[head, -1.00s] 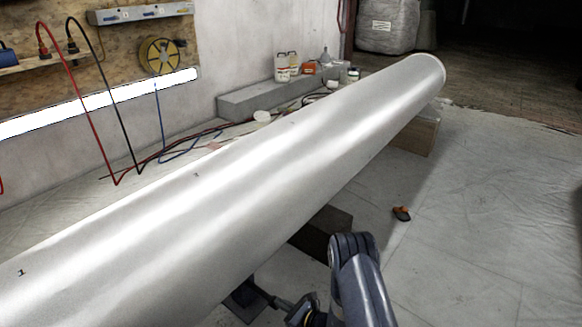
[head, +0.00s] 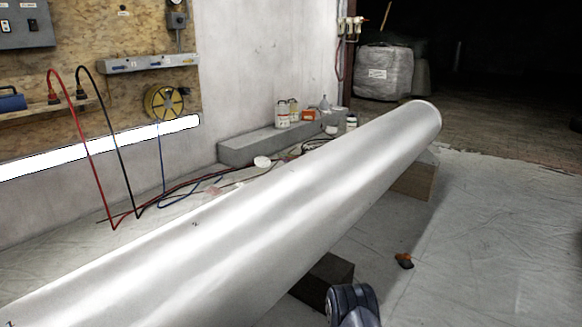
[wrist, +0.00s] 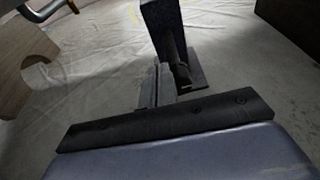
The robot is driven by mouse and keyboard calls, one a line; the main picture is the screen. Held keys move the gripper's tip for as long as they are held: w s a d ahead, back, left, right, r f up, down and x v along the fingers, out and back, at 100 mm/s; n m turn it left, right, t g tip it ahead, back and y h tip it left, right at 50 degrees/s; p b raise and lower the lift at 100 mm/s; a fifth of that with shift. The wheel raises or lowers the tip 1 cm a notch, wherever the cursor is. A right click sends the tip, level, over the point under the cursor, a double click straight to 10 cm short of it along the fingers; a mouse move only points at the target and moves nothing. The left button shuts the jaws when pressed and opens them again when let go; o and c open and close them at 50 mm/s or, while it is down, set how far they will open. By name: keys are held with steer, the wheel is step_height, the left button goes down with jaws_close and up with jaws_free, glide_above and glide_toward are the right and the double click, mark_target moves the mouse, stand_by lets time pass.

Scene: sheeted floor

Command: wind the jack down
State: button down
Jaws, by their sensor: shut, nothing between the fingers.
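In the wrist view, what looks like the jack is a dark upright column (wrist: 162,25) on a flat foot plate (wrist: 197,78), with a thin rod by its lower part. My gripper (wrist: 160,72) reaches up from the bottom of that view, with its narrow fingers shut and empty just in front of the foot. I cannot tell whether the fingertips touch the jack. The jack's top is cut off by the frame. In the head view the jack and my gripper are out of sight; only my arm shows at the bottom edge, below the long white tube (head: 270,215).
A dark block (head: 325,280) and a wooden block (head: 413,181) sit under the tube. A notched wooden support (wrist: 22,60) stands at left in the wrist view. Floor at right is clear.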

steer(key=v, duration=0.3)
steer(key=f+v, duration=0.1)
steer(key=v, duration=0.1)
steer(key=shift+s+d, duration=0.3)
steer(key=shift+d, duration=0.15)
steer(key=w+a+n+t+y, duration=0.1)
steer(key=w+a+n+y, duration=0.1)
steer(key=w+a+n, duration=0.2)
steer(key=shift+w+f+n+t, duration=0.3)
steer(key=shift+f+n, duration=0.1)
steer(key=shift+n, duration=0.6)
steer(key=shift+f, duration=0.2)
stand_by(0.6)
